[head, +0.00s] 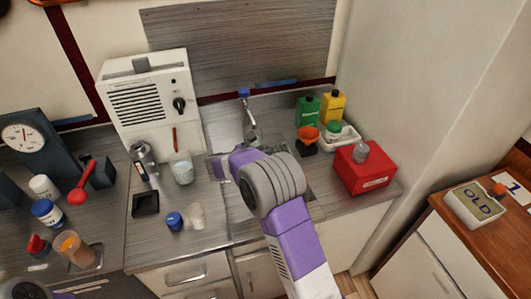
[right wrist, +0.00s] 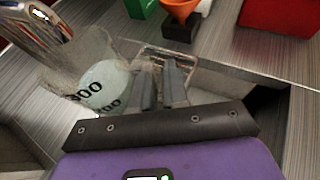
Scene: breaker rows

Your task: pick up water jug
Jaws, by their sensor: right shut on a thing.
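The water jug (right wrist: 103,82) is a clear vessel with dark printed numbers, at the left of the fingers in the right wrist view. My right gripper (right wrist: 160,84) is shut on its clear handle, which shows between and just beyond the fingers. I cannot tell whether the jug touches the sink floor. My left gripper is not in view.
The faucet (head: 248,112) stands just behind the jug. A glass beaker (head: 182,169) and white cup (head: 196,216) stand left.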

